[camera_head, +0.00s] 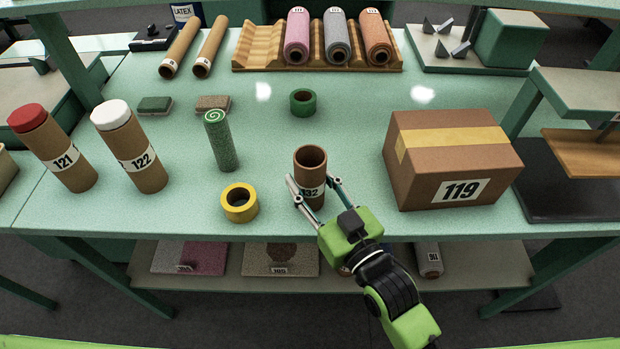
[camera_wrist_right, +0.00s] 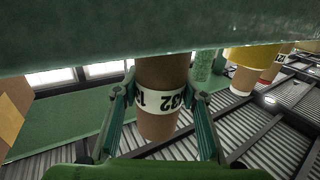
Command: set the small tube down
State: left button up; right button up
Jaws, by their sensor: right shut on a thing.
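The small tube (camera_head: 311,172) is an open-topped brown cardboard tube with a white label that reads 132. In the head view it stands upright near the front edge of the green table (camera_head: 290,217). My right gripper (camera_head: 316,184) is shut on it, with one finger on each side. The right wrist view shows the tube (camera_wrist_right: 160,125) between the fingers of the right gripper (camera_wrist_right: 160,105). I cannot tell whether the tube's lower end touches the table. My left gripper is in neither view.
A yellow tape roll (camera_head: 239,203) and a green rolled piece (camera_head: 221,142) are left of the tube. A green tape roll (camera_head: 303,102) lies behind it. A cardboard box (camera_head: 450,165) labelled 119 stands to the right. Capped tubes 121 (camera_head: 62,157) and 122 (camera_head: 138,157) stand far left.

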jog(key=shift+f, duration=0.2)
jog(key=o, duration=1.1)
jog(key=shift+r, duration=0.1)
jog(key=shift+r, duration=0.1)
jog(key=b+v, duration=0.2)
jog(key=v, duration=1)
